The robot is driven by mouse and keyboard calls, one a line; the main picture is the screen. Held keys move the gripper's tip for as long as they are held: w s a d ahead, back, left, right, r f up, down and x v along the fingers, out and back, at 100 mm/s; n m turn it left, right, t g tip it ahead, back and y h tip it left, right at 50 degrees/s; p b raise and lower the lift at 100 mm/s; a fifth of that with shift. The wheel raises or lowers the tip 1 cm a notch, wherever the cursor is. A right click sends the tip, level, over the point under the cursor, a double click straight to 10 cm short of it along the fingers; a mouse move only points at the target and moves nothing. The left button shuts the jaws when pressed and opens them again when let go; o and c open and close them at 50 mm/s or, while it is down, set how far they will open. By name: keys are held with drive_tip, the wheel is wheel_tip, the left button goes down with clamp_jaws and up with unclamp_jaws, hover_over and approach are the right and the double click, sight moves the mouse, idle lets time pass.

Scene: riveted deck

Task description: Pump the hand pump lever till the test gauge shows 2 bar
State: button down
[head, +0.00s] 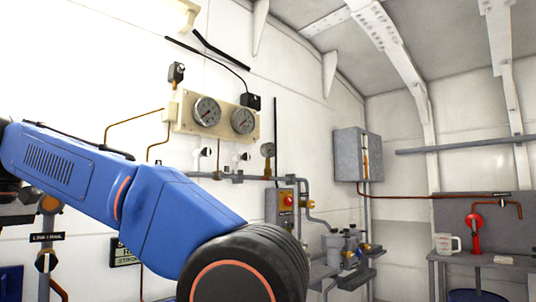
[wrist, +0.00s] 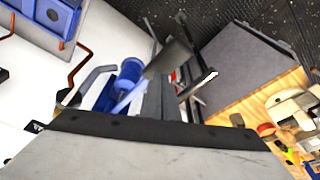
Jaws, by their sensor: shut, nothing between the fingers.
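My gripper (wrist: 163,98) shows in the wrist view, its fingers together and empty; in the head view it is not visible. A blue cylindrical body (wrist: 130,76) with pale bars beside it lies just beyond the fingers, left of centre; it may be the hand pump, but I cannot tell. A dark flat piece (wrist: 174,57) stands beyond the fingertips; whether it touches them is unclear. In the head view two round dials (head: 207,111) (head: 242,120) sit on a cream wall panel. A smaller brass gauge (head: 268,150) stands on the pipe below right. Their readings are too small to make out.
A grey wall cabinet (head: 350,155) hangs right of the gauges. A grey box with a red button (head: 287,200) is below. A bench (head: 505,261) at right holds a white mug (head: 446,244) and a red fitting (head: 474,235). A wooden surface (wrist: 262,98) with small items is right in the wrist view.

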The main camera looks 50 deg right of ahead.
idle(3.3)
idle(1.4)
drive_tip(key=shift+s+d+f+x, duration=0.35)
drive_tip(key=shift+s+d+x, duration=0.55)
drive_tip(key=shift+x, duration=4.6)
drive_tip(key=shift+w+a+r+v, duration=0.1)
drive_tip(key=shift+w+a+v, duration=0.2)
drive_tip(key=shift+v, duration=1.55)
drive_tip(key=shift+w+a+r+v, duration=0.1)
drive_tip(key=shift+w+a+v, duration=0.25)
drive_tip(key=shift+v, duration=1.5)
drive_tip(key=shift+w+a+r+v, duration=0.1)
drive_tip(key=shift+w+a+v, duration=0.2)
drive_tip(key=shift+v, duration=1.6)
